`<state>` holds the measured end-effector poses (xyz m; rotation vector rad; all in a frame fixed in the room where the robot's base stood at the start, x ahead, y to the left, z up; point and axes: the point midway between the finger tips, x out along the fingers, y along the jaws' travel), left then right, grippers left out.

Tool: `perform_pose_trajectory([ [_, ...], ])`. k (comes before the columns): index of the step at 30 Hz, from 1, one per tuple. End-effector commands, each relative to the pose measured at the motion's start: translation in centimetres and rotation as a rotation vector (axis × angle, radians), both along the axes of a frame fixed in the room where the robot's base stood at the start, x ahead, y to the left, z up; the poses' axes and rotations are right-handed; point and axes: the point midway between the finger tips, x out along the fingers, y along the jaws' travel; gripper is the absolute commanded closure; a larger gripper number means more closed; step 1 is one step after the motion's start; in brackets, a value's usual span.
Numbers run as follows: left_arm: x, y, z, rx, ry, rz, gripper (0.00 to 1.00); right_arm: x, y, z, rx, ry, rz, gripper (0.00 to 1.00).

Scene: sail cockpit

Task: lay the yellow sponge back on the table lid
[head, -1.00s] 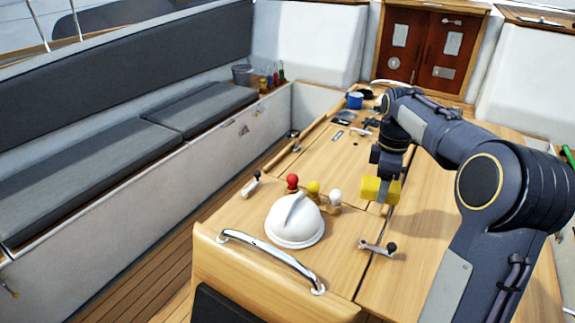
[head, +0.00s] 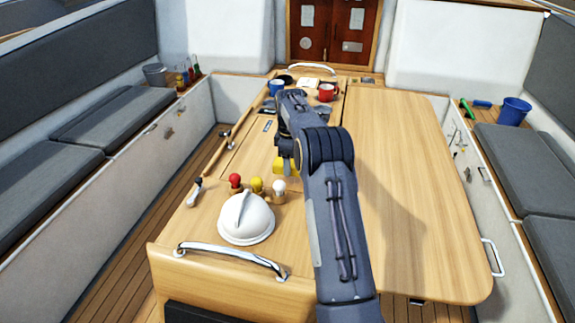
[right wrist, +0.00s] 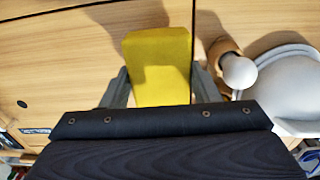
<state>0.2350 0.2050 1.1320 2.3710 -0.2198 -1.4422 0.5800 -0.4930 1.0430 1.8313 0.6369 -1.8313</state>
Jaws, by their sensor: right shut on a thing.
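The yellow sponge (head: 282,168) is in my right gripper (head: 288,158), over the wooden table lid (head: 250,160), just behind the white-topped peg (head: 279,187). My forearm hides part of the sponge in the head view. In the right wrist view the sponge (right wrist: 158,65) sits between the two fingers (right wrist: 160,88), which are shut on its sides. A shadow lies on the wood beyond it; I cannot tell whether the sponge touches the lid. My left gripper is not in view.
A white dome (head: 245,220) and red (head: 235,181) and yellow (head: 257,185) pegs stand close in front of the sponge. A blue mug (head: 275,88) and red mug (head: 326,92) are at the far end. The right table leaf (head: 415,190) is clear.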

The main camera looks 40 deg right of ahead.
Motion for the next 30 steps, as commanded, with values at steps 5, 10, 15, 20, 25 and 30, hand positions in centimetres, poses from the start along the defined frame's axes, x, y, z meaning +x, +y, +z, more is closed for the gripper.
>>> perform_pose_trajectory([
  [5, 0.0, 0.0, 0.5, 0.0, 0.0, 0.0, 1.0, 0.8, -0.1, -0.9, 0.001, 0.001, 0.001, 0.66],
  [10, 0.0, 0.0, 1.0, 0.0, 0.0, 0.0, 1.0, 1.0, -0.2, -3.0, 0.003, 0.003, 0.001, 0.66],
  [15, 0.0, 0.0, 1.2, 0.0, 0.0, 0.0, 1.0, 1.0, -0.2, -4.4, 0.001, -0.001, 0.001, 0.66],
  [20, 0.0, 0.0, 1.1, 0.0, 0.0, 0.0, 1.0, 1.1, -0.1, -4.3, 0.0, -0.002, 0.001, 0.66],
  [25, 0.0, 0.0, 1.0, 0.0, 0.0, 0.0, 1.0, 1.0, -0.1, -4.7, 0.001, -0.001, 0.001, 0.42],
  [30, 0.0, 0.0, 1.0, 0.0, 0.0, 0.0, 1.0, 1.0, -0.1, -4.6, 0.001, -0.001, 0.001, 0.23],
])
